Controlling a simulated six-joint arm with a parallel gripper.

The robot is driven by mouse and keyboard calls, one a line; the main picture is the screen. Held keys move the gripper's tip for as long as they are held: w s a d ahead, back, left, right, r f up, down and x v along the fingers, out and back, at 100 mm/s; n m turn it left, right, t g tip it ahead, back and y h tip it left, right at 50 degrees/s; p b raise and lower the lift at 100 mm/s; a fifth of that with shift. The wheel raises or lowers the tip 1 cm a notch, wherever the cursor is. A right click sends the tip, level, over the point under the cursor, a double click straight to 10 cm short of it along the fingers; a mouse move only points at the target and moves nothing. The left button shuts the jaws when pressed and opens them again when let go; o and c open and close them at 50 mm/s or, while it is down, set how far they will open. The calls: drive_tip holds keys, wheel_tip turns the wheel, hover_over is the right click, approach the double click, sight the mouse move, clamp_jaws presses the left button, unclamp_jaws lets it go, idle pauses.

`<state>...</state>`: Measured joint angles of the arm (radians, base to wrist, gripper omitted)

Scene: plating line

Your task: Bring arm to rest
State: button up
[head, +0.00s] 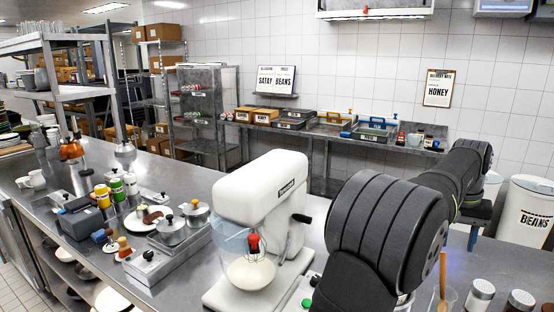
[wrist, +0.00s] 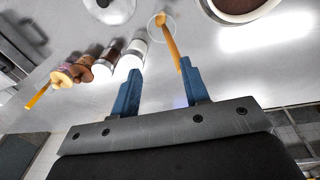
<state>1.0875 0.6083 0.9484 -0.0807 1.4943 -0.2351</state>
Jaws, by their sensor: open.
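My gripper (wrist: 160,92) shows in the wrist view with its two blue fingers spread apart. It is open, with nothing held between the fingers. It hangs above the steel counter (wrist: 65,112). A wooden-handled utensil (wrist: 170,40) in a clear cup lies beyond the right fingertip in that view.
A white stand mixer (head: 262,190) stands left of my arm. Shakers (head: 480,293) and a wooden-handled utensil (head: 442,275) stand at the lower right. Pots (head: 172,230) and bottles (head: 102,195) crowd the counter's left. A white BEANS bin (head: 525,210) stands behind my arm.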

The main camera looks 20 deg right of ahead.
drive_tip(key=w+a, duration=0.3)
drive_tip(key=a, duration=0.4)
drive_tip(key=w+a+f+n+t, duration=0.1)
drive_tip(key=w+a, duration=0.3)
drive_tip(key=a, duration=0.3)
drive_tip(key=w+a+n+t+y, duration=0.1)
drive_tip(key=w+a, duration=0.3)
drive_tip(key=a, duration=0.3)
drive_tip(key=shift+w+f, duration=0.15)
drive_tip(key=shift+f, duration=0.1)
